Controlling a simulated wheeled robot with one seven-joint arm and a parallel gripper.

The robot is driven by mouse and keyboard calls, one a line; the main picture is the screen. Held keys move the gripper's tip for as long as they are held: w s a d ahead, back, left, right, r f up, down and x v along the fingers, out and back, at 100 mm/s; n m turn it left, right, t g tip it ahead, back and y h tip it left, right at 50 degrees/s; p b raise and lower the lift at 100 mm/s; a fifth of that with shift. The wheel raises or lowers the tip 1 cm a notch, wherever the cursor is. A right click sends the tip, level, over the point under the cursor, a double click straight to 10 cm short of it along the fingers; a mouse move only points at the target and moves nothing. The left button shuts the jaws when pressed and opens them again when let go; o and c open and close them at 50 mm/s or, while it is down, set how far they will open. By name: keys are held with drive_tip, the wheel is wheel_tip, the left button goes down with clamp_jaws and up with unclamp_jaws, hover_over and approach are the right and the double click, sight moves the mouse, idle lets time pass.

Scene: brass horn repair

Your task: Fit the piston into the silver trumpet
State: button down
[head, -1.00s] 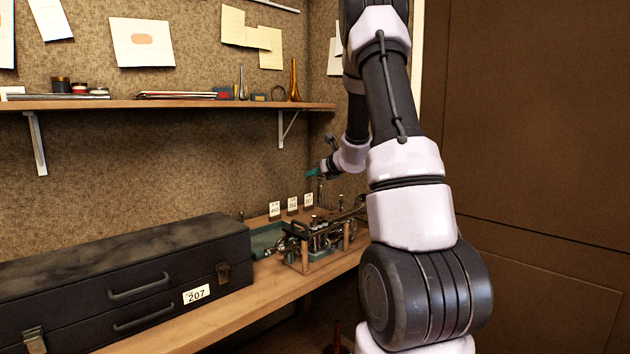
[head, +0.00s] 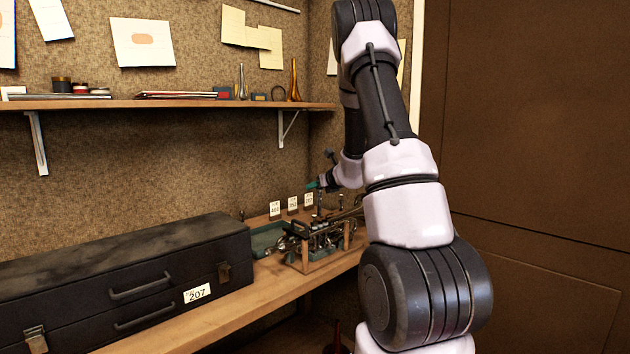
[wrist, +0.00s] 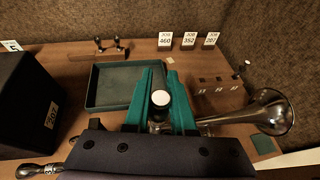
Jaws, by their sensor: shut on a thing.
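My gripper (wrist: 161,101), with teal fingers, is shut on the piston (wrist: 161,98), whose round white top shows between the fingertips in the wrist view. The piston's lower part is hidden there. In the head view my gripper (head: 317,185) is small, above the far end of the bench. The silver trumpet (head: 322,237) lies in a wooden stand below it. In the wrist view the trumpet's bell (wrist: 271,112) points right, and the fingers and gripper body hide most of its valves. I cannot tell whether the piston is lined up with a valve.
A green tray (wrist: 108,105) lies left of the fingers. Job cards (wrist: 188,40) stand at the back, near a small wooden rack (wrist: 215,84). A black case (head: 110,285) labelled 207 fills the bench's left. A shelf (head: 170,104) runs along the wall above.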

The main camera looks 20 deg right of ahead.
drive_tip(key=shift+f, duration=0.65)
drive_tip(key=shift+f, duration=4.1)
idle(0.4)
drive_tip(key=shift+r, duration=0.15)
wheel_tip(320, 180, up, 7)
drive_tip(key=shift+r, duration=0.15)
idle(1.5)
idle(0.7)
